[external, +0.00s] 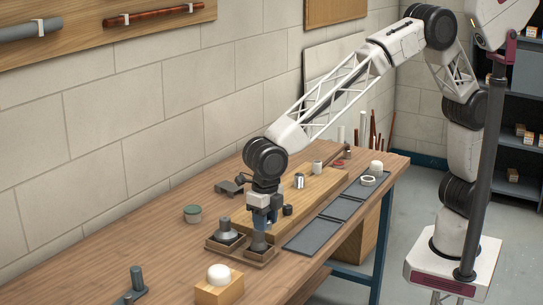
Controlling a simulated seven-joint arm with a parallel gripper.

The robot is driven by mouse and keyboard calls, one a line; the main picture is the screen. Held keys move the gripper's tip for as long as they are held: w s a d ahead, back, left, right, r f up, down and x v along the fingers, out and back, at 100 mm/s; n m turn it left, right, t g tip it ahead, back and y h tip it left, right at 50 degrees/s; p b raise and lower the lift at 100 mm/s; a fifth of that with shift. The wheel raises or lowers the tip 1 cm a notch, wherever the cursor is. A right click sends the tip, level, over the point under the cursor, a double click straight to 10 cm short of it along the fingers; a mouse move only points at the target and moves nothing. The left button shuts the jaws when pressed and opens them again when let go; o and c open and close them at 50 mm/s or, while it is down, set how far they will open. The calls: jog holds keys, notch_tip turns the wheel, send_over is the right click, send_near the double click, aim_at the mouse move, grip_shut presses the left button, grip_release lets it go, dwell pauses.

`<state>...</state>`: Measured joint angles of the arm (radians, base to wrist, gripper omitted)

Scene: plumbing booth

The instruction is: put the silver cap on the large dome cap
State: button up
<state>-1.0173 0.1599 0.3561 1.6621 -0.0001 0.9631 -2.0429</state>
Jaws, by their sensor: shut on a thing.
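My gripper (261,227) points down over the right compartment of a small two-part wooden tray (212,246). It is shut on the top of a dark grey, flared piece (259,242), which appears to be in or just above that compartment. A lighter silver, flared piece with a knob (226,233) sits in the left compartment, close beside my gripper. Which of these is the silver cap or the large dome cap, I cannot tell for certain. A white dome (219,273) sits on a wooden block (222,292) in front, and a smaller white dome (377,168) stands at the far end.
A lidded green-grey jar (193,214) stands left of the tray. A wooden board (290,205) lies behind my gripper, with a silver cylinder (299,181) nearby. Dark flat trays (313,236) line the right edge. A dark upright fitting (136,280) stands front left.

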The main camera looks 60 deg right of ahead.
jog(key=shift+n, duration=0.5)
jog(key=s+a, duration=0.2)
jog(key=s, duration=0.2)
jog(key=shift+s+a+r, duration=0.1)
jog(key=shift+a+r, duration=0.2)
jog(key=shift+a, duration=0.1)
send_over(219, 268)
jog(key=shift+f, duration=0.75)
jog(key=shift+f, duration=1.75)
jog(key=shift+f, duration=0.1)
